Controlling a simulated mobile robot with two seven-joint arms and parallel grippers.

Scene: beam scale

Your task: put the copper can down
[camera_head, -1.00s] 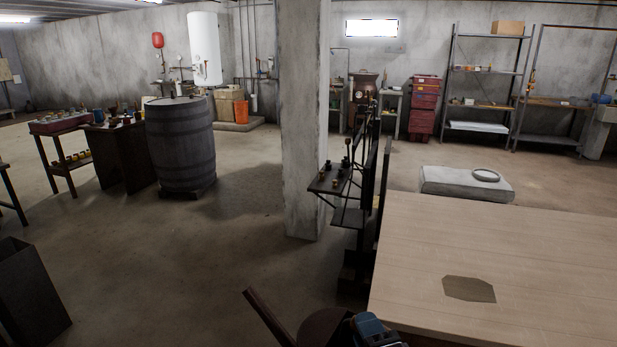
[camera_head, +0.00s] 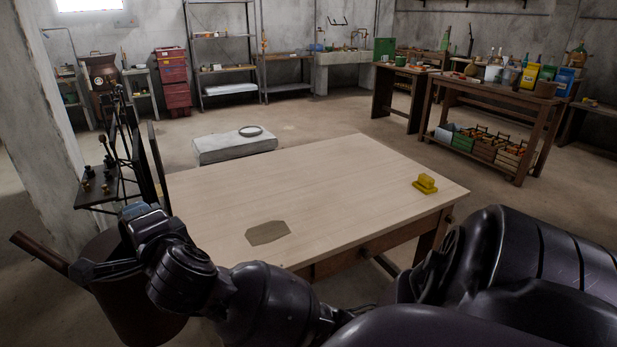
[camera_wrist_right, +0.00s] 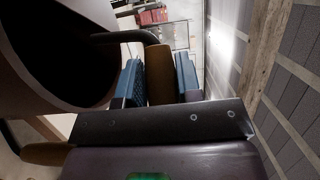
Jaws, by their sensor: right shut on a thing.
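The copper can (camera_head: 112,293) is a dark brown vessel with a long spout (camera_head: 38,252) pointing left. In the head view it hangs at the lower left, beyond the table's left end, partly hidden by my right arm. My right gripper (camera_head: 137,211) is shut on its handle. In the right wrist view the gripper's blue finger pads (camera_wrist_right: 160,80) sit on either side of the brown handle (camera_wrist_right: 159,73), and the can's wide body and dark opening (camera_wrist_right: 55,55) fill the upper left. My left gripper is not in view.
The pale wooden table (camera_head: 345,190) has a dark many-sided patch (camera_head: 268,232) near its front left and a yellow object (camera_head: 425,184) at its right. Its top is otherwise clear. A black stand with a small shelf (camera_head: 98,187) and a concrete pillar (camera_head: 45,150) are close on the left.

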